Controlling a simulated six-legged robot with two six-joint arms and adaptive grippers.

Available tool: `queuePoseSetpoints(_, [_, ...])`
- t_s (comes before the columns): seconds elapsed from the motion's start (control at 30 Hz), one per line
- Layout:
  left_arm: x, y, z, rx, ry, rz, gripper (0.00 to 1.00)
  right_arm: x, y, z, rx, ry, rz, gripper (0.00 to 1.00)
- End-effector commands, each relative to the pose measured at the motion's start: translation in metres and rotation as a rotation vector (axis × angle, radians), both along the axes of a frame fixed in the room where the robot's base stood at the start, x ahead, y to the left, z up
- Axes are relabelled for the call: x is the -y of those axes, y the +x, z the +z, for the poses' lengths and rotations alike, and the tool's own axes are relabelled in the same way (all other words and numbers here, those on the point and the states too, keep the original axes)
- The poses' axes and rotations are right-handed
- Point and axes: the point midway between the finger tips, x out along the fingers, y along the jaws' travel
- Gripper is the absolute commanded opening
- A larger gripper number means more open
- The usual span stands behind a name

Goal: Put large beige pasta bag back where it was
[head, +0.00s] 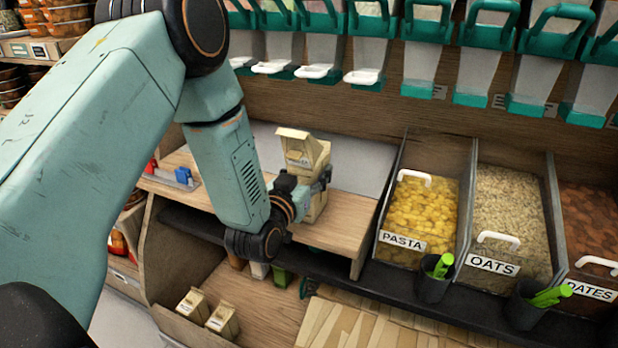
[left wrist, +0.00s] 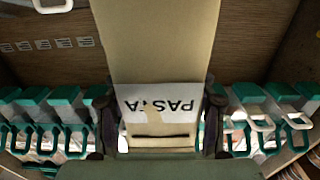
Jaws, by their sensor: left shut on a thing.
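The large beige pasta bag (head: 304,152) is upright with a folded top, above or on the wooden counter (head: 345,215) at the middle of the head view. I cannot tell whether its base touches the counter. My left gripper (head: 308,188) is shut around its middle and hides part of it. In the left wrist view the beige bag (left wrist: 158,45) fills the centre, its PASTA label upside down, between the two dark fingers of my left gripper (left wrist: 160,112). My right gripper is in neither view.
Bins of pasta (head: 420,208), oats (head: 508,205) and dates (head: 590,220) stand to the right. Dispensers with green handles (head: 430,30) hang above. Two small beige bags (head: 208,312) stand on a lower shelf. A dark cup with a green scoop (head: 434,280) sits before the pasta bin.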

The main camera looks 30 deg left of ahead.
Motion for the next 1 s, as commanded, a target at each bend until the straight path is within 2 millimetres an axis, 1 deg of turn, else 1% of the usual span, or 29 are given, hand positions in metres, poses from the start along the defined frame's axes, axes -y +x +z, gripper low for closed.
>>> queuePoseSetpoints(0.03, [-0.0003,0.0002,-0.0054,0.001,0.000,0.000,0.15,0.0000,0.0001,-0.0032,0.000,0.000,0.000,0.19])
queuePoseSetpoints(0.27, [-0.0017,0.0002,-0.0036,0.002,0.000,0.000,0.15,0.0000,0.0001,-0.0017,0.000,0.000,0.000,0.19])
queuePoseSetpoints(0.43, [-0.0016,0.0002,-0.0084,0.001,0.000,0.000,0.15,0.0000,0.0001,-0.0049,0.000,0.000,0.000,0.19])
queuePoseSetpoints(0.47, [-0.0016,0.0002,-0.0080,0.001,0.000,0.000,0.58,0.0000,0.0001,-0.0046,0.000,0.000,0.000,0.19])
queuePoseSetpoints(0.7, [-0.0015,0.0002,-0.0073,0.001,0.000,0.000,0.78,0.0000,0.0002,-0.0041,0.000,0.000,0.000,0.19])
queuePoseSetpoints(1.0, [-0.0014,0.0002,-0.0069,0.001,0.000,0.000,0.79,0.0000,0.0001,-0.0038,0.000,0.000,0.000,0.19])
